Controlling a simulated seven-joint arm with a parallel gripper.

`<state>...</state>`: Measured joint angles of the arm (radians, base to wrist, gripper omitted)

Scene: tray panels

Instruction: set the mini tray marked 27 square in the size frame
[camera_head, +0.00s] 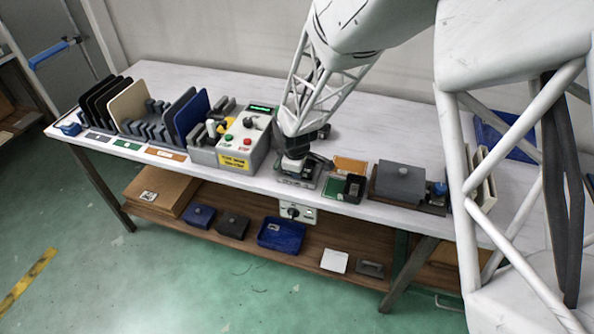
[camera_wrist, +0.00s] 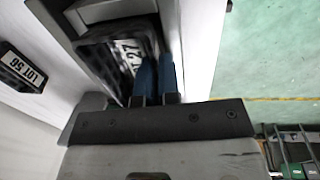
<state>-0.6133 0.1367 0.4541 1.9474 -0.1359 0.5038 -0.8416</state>
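The mini tray marked 27 (camera_wrist: 124,62) is dark, with a white label, and shows in the upper middle of the wrist view. A grey frame-like piece (camera_wrist: 100,12) borders it at the top. My gripper (camera_wrist: 157,62) has two blue fingers close together at the tray's right edge, seemingly pinching its wall, which they partly hide. In the head view my gripper (camera_head: 298,160) is low over a small grey fixture (camera_head: 312,182) at the bench's front edge. There the tray is mostly hidden, and whether it sits square cannot be told.
A black block (camera_head: 353,188) stands just right of the fixture; a LOT 56 label (camera_wrist: 24,69) shows in the wrist view. A button box (camera_head: 243,140) and a rack of panels (camera_head: 150,115) stand left. A grey block (camera_head: 400,182) is right. Several trays lie on the lower shelf (camera_head: 225,232).

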